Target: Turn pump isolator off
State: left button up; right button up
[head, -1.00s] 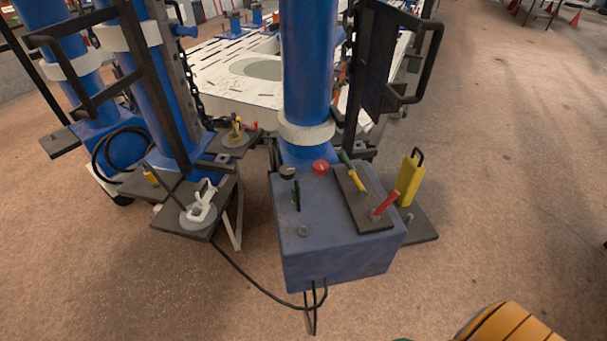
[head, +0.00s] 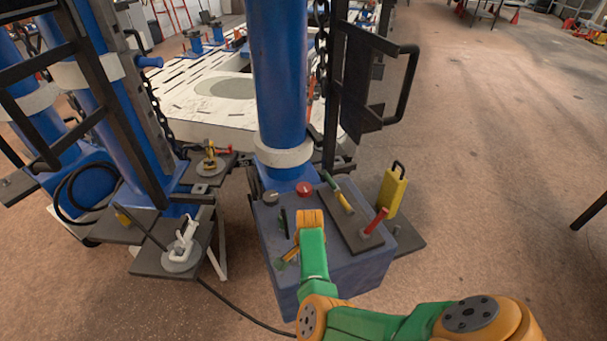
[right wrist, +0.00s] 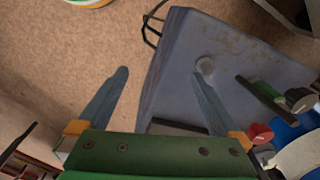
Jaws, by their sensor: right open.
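The blue-grey control box (head: 335,265) stands at the foot of a blue column. Its top carries a dark rotary knob (head: 271,197), a red mushroom button (head: 304,188) and an upright dark lever (head: 283,222). I cannot read which control is the pump isolator. In the right wrist view, a round grey knob (right wrist: 205,65), the dark lever (right wrist: 262,98), the dark knob (right wrist: 300,100) and the red button (right wrist: 260,133) show. My right gripper (right wrist: 155,68) is open and empty above the box's front part, its right finger near the grey knob. My left gripper is out of view.
A dark plate on the box holds a yellow-green handle (head: 342,198) and a red handle (head: 374,221). A yellow block (head: 392,190) stands to the right. A stand with a white shackle (head: 182,245) and a black cable are left. Open floor lies right.

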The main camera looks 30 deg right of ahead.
aim_at(304, 190)
jog(key=i+l, duration=0.95)
jog(key=i, duration=0.1)
